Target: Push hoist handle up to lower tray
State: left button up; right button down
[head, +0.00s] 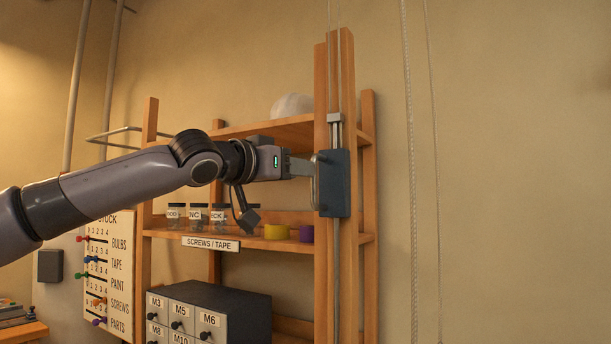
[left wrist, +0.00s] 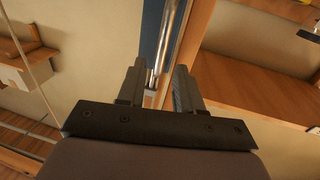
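The hoist handle is a pale metal grip (head: 313,186) on a blue-grey plate (head: 336,183), set on a vertical rail on the shelf's front post. My left gripper (head: 312,166) is at the handle's upper part, reaching in from the left. In the left wrist view my left gripper (left wrist: 158,85) has its two dark fingers apart, with a shiny metal bar (left wrist: 166,45) between them and the blue plate (left wrist: 150,30) behind. Whether both fingers press on the bar cannot be told. I cannot make out the tray. My right gripper is out of view.
The wooden shelf (head: 355,239) holds labelled jars (head: 196,217), a yellow roll (head: 276,232) and a purple roll (head: 306,234). A drawer cabinet (head: 240,300) stands below. A stock board (head: 122,270) hangs at left. Hoist ropes (head: 411,150) hang by the bare wall at right.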

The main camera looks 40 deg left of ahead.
pick_arm(q)
jog(key=shift+s, duration=0.7)
jog(key=shift+f, duration=0.1)
jog(key=w+a+f+g+y, duration=0.1)
jog(key=a+f+g, duration=0.2)
jog(key=f, duration=1.3)
jog(key=w+a+f+g, duration=0.1)
jog(key=a+f+g, duration=0.2)
jog(key=f, duration=1.4)
jog(key=s+d+f+m+g, duration=0.1)
jog(key=s+d+f+g, duration=0.15)
jog(key=f, duration=0.75)
jog(key=s+d+f+m+g, duration=0.1)
jog(key=s+d+f, duration=0.25)
jog(key=f, duration=0.65)
jog(key=s+d+f+g+h, duration=0.1)
jog(key=s+d+f+g, duration=0.1)
jog(key=s+d+f, duration=0.6)
jog(key=s+d+f+g+h, duration=0.1)
jog(key=s+d+f+g, duration=0.3)
jog(key=s+d, duration=0.9)
jog(key=w+d+f+t+h, duration=0.1)
jog(key=w+d+f+t, duration=0.1)
jog(key=w+f+t, duration=0.5)
notch_tip(320, 180, down, 2)
jog(key=shift+d+f+m+t+h, duration=0.3)
jog(key=shift+m+t+h, duration=0.1)
jog(key=shift+t, duration=0.15)
